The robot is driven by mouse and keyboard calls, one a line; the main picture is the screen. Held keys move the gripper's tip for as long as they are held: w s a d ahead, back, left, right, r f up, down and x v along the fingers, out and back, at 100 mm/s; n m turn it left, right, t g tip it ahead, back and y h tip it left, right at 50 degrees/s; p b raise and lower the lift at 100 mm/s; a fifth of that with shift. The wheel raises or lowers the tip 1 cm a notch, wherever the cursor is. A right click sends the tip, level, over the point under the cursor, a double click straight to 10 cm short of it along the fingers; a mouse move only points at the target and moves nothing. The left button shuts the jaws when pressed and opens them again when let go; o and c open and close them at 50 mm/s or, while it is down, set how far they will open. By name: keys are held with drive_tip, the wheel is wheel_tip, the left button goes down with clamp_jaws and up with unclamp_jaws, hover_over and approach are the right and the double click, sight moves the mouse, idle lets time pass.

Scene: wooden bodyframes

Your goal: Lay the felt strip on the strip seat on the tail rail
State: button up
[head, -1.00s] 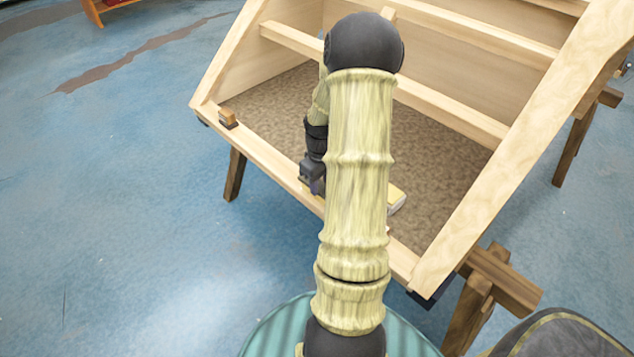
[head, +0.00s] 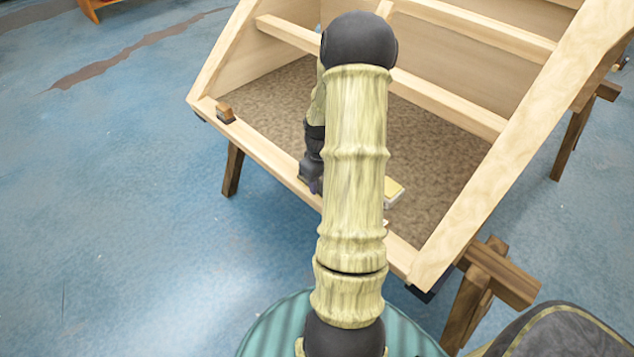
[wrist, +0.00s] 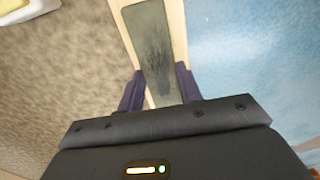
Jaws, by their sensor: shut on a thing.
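My gripper (wrist: 161,88) is shut on a flat grey-green strip, the felt strip (wrist: 153,45), with a dark finger at each long side. The strip lies lengthwise along the pale wooden tail rail (wrist: 178,40), over it or on it; I cannot tell whether it touches. Dark streaks mark its middle. In the head view my gripper (head: 313,186) is at the near rail (head: 265,158) of the wooden frame, partly behind my arm. The strip is hidden there by my arm. I cannot make out the strip seat beneath the strip.
A small brown block (head: 226,113) stands on the rail's left end. A yellow and white object (head: 394,191) lies on the brown-speckled panel (head: 430,150) inside the frame. Crossbars and a thick side beam (head: 500,180) rise beyond. Blue floor is open at left.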

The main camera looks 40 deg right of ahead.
drive_tip(key=shift+w+a, duration=0.15)
idle(0.4)
drive_tip(key=shift+w+f, duration=0.15)
drive_tip(key=shift+w, duration=0.05)
drive_tip(key=shift+a+f, duration=0.1)
drive_tip(key=shift+s+d, duration=0.3)
drive_tip(key=o, duration=1)
drive_tip(key=shift+o, duration=0.2)
drive_tip(key=shift+a, duration=0.1)
drive_tip(key=shift+w, duration=0.1)
